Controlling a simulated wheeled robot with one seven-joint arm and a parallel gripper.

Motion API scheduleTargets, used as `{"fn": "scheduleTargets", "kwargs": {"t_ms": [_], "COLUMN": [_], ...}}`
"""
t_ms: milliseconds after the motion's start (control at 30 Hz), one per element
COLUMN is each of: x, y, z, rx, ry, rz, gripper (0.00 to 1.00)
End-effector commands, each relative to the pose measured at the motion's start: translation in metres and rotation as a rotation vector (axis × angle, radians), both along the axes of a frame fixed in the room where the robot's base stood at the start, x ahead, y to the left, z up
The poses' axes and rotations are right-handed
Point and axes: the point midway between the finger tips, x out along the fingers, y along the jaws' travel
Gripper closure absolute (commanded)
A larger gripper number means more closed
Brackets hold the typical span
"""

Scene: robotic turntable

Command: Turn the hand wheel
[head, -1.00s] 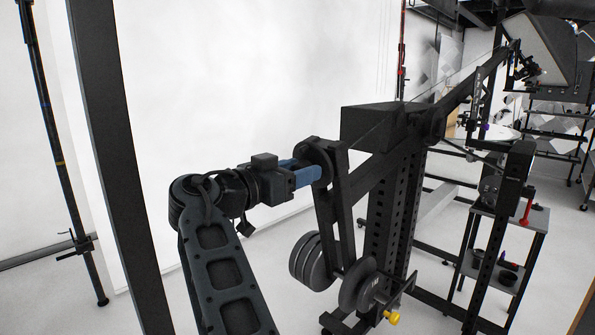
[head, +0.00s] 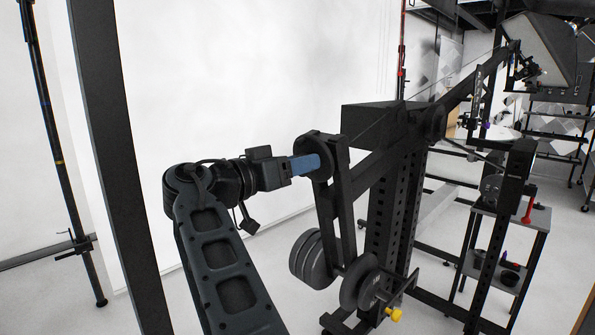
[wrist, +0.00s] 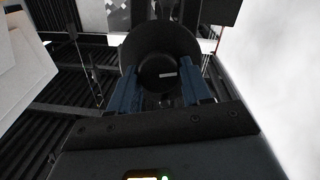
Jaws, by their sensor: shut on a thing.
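The hand wheel (head: 316,152) is a dark round wheel at the upper end of the black slotted arm of the rig, near the middle of the head view. In the wrist view the wheel (wrist: 158,48) is a dark disc with a round hub straight ahead. My gripper (head: 317,163) reaches it from the left, its blue fingers against the wheel. In the wrist view the gripper (wrist: 163,88) has its two blue fingers on either side of the dark hub, shut on it. The exact contact is dark and partly hidden.
Round weight plates (head: 312,262) hang on the rig below the wheel. A perforated black upright (head: 388,215) stands right of it, with a yellow knob (head: 395,315) low down. A dark post (head: 112,150) stands left of my arm. A small shelf stand (head: 510,225) is at right.

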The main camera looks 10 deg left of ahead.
Motion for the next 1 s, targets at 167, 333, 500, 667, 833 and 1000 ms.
{"fn": "scheduleTargets", "kwargs": {"t_ms": [167, 333, 500, 667, 833, 1000], "x": [0.0013, 0.0022, 0.0028, 0.0035, 0.0042, 0.0047], "y": [0.0008, 0.0016, 0.0024, 0.0028, 0.0031, 0.0037], "z": [-0.0028, -0.0029, -0.0035, -0.0044, -0.0051, -0.0055], "rx": [-0.129, -0.254, -0.378, -0.494, -0.617, -0.74], "ry": [0.099, 0.196, 0.293, 0.385, 0.48, 0.576], "rz": [-0.043, -0.083, -0.123, -0.16, -0.201, -0.24], "gripper": [0.82, 0.82, 0.82, 0.82, 0.82, 0.82]}}
